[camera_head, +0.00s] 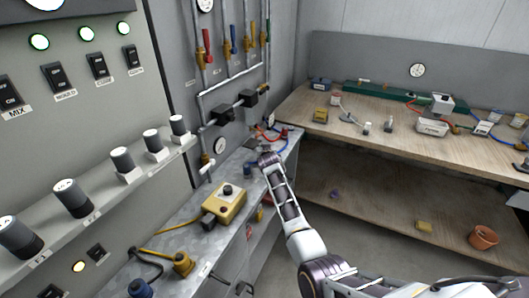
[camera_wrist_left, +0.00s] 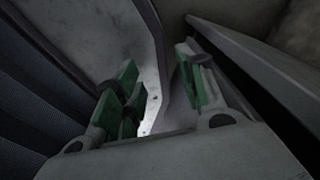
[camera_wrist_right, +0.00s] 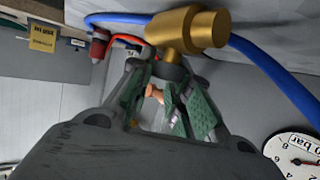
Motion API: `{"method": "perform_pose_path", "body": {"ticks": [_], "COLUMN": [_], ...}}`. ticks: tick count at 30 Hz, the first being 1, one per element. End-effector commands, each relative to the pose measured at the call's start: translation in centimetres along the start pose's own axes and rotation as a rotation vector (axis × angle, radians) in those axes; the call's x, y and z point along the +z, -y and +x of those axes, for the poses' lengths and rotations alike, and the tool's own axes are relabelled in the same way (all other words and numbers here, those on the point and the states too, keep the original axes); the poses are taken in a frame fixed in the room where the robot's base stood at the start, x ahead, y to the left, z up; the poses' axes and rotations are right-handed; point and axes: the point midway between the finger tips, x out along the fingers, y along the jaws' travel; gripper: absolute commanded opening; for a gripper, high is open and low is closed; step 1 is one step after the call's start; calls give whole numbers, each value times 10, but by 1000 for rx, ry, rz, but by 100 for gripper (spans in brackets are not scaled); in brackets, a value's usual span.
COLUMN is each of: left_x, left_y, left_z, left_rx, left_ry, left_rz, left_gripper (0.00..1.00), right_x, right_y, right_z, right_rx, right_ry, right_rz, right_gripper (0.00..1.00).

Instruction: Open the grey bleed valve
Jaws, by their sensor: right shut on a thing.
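The brass valve body (camera_wrist_right: 185,35) shows at the top of the right wrist view, with a short dark grey knob (camera_wrist_right: 172,72) below it. I take this grey part to be the bleed valve. My right gripper (camera_wrist_right: 172,92) has its green-padded fingers on either side of the grey knob and is shut on it. In the head view, my right gripper (camera_head: 268,159) reaches the far end of the metal bench, and it hides most of the valve there. My left gripper (camera_wrist_left: 158,70) is open and empty in its own wrist view, and outside the head view.
A blue hose (camera_wrist_right: 275,75) runs behind the brass body. A red knob (camera_wrist_right: 99,46) stands close by, and a pressure gauge (camera_wrist_right: 297,157) is at lower right. A yellow control box (camera_head: 224,203) sits on the metal bench (camera_head: 185,212). A wooden workbench (camera_head: 390,135) carries several tools.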

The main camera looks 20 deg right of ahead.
Motion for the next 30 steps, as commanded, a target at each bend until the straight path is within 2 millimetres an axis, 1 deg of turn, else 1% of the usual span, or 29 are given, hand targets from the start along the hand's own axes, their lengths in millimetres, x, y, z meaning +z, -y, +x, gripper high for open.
{"method": "perform_pose_path", "body": {"ticks": [6,9,19,20,24,25,30], "left_x": [0,0,-2,-2,-2,-3,-3], "left_y": [17,21,12,11,8,7,6], "left_z": [3,4,4,4,4,4,4], "left_rx": [-18,-22,-13,-12,-8,-7,-7], "left_ry": [0,-1,-3,-3,-4,-4,-4], "left_rz": [2,2,1,1,2,2,2], "left_gripper": [40,40,40,40,40,40,40], "right_x": [0,-1,-1,-1,-1,-1,0], "right_y": [0,0,0,0,0,0,0], "right_z": [0,0,0,0,0,0,0], "right_rx": [19,23,24,24,24,24,24], "right_ry": [-2,-2,-1,-1,-1,-1,-1], "right_rz": [10,10,10,10,10,10,10], "right_gripper": [0,0,0,21,39,41,41]}}
